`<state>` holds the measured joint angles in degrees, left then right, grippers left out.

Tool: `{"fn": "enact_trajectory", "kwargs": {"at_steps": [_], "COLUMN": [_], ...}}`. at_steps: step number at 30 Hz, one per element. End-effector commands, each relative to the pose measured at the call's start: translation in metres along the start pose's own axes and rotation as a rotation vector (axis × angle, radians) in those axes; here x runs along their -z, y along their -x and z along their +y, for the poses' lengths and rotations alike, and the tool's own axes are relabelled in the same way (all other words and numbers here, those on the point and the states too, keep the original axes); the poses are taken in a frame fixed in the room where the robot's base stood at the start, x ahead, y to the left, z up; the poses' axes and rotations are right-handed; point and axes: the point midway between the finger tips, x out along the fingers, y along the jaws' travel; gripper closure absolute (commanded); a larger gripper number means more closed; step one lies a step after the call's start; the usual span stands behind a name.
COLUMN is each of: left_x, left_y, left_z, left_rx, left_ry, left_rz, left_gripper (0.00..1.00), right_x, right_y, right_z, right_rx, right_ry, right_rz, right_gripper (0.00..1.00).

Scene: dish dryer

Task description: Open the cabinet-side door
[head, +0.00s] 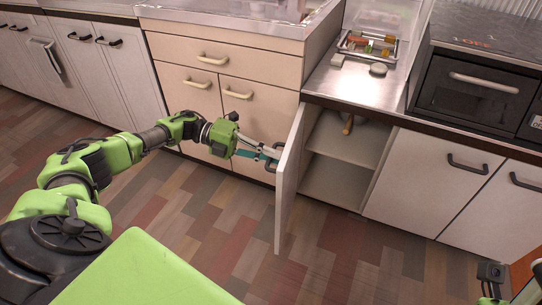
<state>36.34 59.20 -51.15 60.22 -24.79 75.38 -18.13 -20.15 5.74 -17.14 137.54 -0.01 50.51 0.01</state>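The white cabinet-side door (288,190) stands swung well out from its cabinet (342,140), seen nearly edge-on. The opening behind it shows a shelf and a lower floor. My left gripper (272,158) is at the outer, left face of the door, its teal fingers beside a dark handle. The fingertips and handle overlap, so I cannot tell whether they grip it. Part of my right arm (493,275) shows at the lower right corner; its fingers are not clearly visible.
Beige drawers and doors (225,85) stand left of the opening. A black oven (478,90) and closed white doors (425,170) are to the right. A tray of small items (368,46) sits on the steel counter. The wooden floor (200,235) before the cabinets is clear.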

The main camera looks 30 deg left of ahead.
Motion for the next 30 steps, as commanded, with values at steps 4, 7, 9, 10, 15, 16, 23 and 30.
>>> {"fn": "enact_trajectory", "kwargs": {"at_steps": [4, 7, 9, 10, 15, 16, 23, 30], "left_x": [0.0, 0.0, 0.0, 0.0, -0.001, -0.001, -0.002, -0.002], "left_y": [0.0, 0.0, 0.0, 0.001, 0.018, 0.023, 0.074, 0.11], "left_z": [0.0, 0.0, 0.0, 0.0, 0.0, 0.0, 0.0, 0.0], "left_rx": [0.0, 0.001, 0.001, 0.001, -0.001, -0.001, -0.001, 0.0], "left_ry": [0.0, 0.0, 0.0, 0.0, 0.0, 0.001, 0.001, -0.001], "left_rz": [0.0, 0.001, 0.001, 0.001, -0.002, -0.002, -0.005, -0.002], "left_gripper": [0.85, 0.85, 0.85, 0.85, 0.85, 0.85, 0.85, 0.85], "right_x": [0.0, 0.0, 0.0, 0.0, 0.0, 0.0, 0.0, 0.0], "right_y": [0.0, 0.0, 0.0, 0.0, 0.0, 0.0, 0.0, 0.0], "right_z": [0.0, 0.0, 0.0, 0.0, 0.0, 0.0, 0.0, 0.0], "right_rx": [0.0, 0.0, 0.0, -0.001, -0.001, -0.001, 0.0, 0.0], "right_ry": [0.0, 0.0, 0.0, 0.001, 0.001, 0.001, 0.001, 0.0], "right_rz": [-0.001, -0.001, -0.001, -0.001, -0.001, -0.001, -0.001, -0.001], "right_gripper": [0.6, 0.6, 0.6, 0.6, 0.6, 0.6, 0.6, 0.6]}}
